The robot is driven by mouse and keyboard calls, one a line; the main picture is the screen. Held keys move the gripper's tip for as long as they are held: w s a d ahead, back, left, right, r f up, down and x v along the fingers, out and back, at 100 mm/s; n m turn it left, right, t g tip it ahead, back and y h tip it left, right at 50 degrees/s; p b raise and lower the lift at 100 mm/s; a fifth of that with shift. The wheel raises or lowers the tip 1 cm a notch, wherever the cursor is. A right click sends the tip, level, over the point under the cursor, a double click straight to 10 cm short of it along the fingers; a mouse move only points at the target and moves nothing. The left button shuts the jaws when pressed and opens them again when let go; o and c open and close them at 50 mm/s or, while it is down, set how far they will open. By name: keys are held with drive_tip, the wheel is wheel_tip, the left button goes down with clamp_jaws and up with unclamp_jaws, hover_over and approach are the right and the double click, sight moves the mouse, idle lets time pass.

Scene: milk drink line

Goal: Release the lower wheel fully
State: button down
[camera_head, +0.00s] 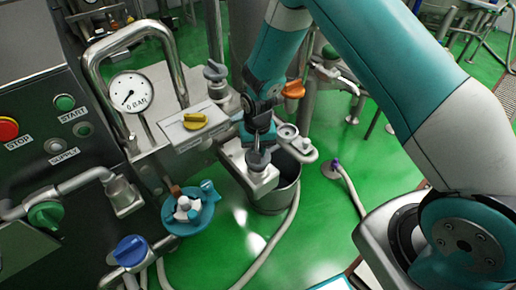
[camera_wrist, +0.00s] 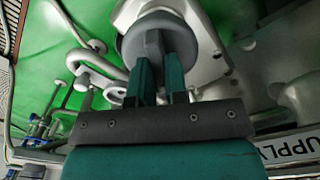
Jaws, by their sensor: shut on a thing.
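A round grey wheel with a raised bar handle (camera_head: 258,161) sits on a pale metal block in the middle of the head view. It also shows at the top of the wrist view (camera_wrist: 133,47). My gripper (camera_head: 259,147) comes down onto it from above. In the wrist view its two teal fingers (camera_wrist: 161,62) are shut on the wheel's raised bar. How far the wheel is turned cannot be told. A second grey wheel (camera_head: 214,71) stands higher up, behind and to the left, apart from my gripper.
A yellow knob (camera_head: 195,121), a pressure gauge (camera_head: 130,92) reading near 0 and a bent pipe stand left. An orange handle (camera_head: 293,90) is close to my wrist. A metal bucket (camera_head: 283,193) is below.

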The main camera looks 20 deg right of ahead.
drive_tip(key=n, duration=0.6)
drive_tip(key=shift+w, duration=0.1)
idle(0.6)
drive_tip(key=c, duration=1.1)
unclamp_jaws()
drive_tip(key=shift+c, duration=0.2)
wheel_tip(320, 180, up, 18)
drive_tip(key=shift+f, duration=0.25)
